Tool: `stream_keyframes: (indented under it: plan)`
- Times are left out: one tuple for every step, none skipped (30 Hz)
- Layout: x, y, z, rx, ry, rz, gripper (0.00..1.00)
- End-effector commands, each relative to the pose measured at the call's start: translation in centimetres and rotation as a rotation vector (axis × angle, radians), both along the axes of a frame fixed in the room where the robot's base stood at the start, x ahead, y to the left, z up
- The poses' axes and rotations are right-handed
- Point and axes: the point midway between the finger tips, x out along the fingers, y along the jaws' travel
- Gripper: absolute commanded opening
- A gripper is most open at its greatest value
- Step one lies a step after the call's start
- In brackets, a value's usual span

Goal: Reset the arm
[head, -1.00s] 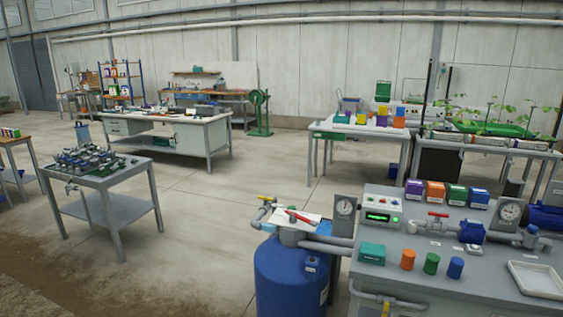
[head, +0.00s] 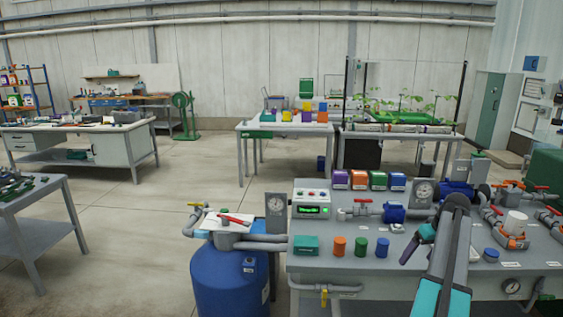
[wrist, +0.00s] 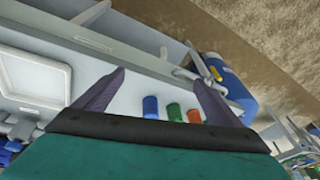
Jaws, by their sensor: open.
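My arm rises from the lower right of the head view. My gripper (head: 407,254) hangs over the grey skid table (head: 340,270), right of the blue cap, with its fingers pointing down and left. In the wrist view my gripper (wrist: 159,76) has its two dark fingers spread apart, with nothing held between them. Beyond the fingers are the blue cap (wrist: 150,107), green cap (wrist: 173,111) and orange cap (wrist: 194,116). The same orange cap (head: 339,246), green cap (head: 361,247) and blue cap (head: 382,248) stand in a row in the head view.
A blue tank (head: 228,280) stands left of the skid table. Pipes with red valve handles (head: 513,184), gauges and a control box (head: 310,205) crowd the table top. A white tray (wrist: 38,72) shows in the wrist view. Open concrete floor (head: 150,225) lies left of the tank.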

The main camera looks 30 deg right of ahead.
Motion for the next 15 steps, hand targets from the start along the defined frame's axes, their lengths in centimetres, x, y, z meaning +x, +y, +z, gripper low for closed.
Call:
stream_keyframes:
  plan:
    - [1.5, 1.8, -1.5, 0.016, 0.010, 0.029, 0.89]
    - [2.3, 2.7, -2.4, 0.026, 0.016, 0.045, 0.89]
    - [3.3, 3.9, -3.4, 0.036, 0.025, 0.064, 0.89]
    - [4.1, 4.9, -4.2, 0.045, 0.031, 0.080, 0.89]
    - [4.8, 5.9, -5.1, 0.053, 0.038, 0.095, 0.89]
    - [5.7, 7.2, -6.1, 0.063, 0.046, 0.114, 0.89]
    - [6.3, 8.2, -7.0, 0.071, 0.053, 0.130, 0.89]
    - [6.9, 9.3, -7.8, 0.079, 0.061, 0.145, 0.89]
    - [7.7, 10.7, -8.8, 0.089, 0.070, 0.165, 0.89]
    - [8.2, 11.7, -9.7, 0.096, 0.077, 0.180, 0.89]
    - [8.8, 12.8, -10.5, 0.102, 0.085, 0.195, 0.89]
    - [9.4, 14.2, -11.6, 0.112, 0.095, 0.214, 0.89]
    - [9.9, 15.4, -12.4, 0.119, 0.103, 0.229, 0.89]
    - [10.2, 16.4, -13.1, 0.126, 0.111, 0.242, 0.89]
    - [10.8, 18.0, -14.2, 0.135, 0.123, 0.261, 0.89]
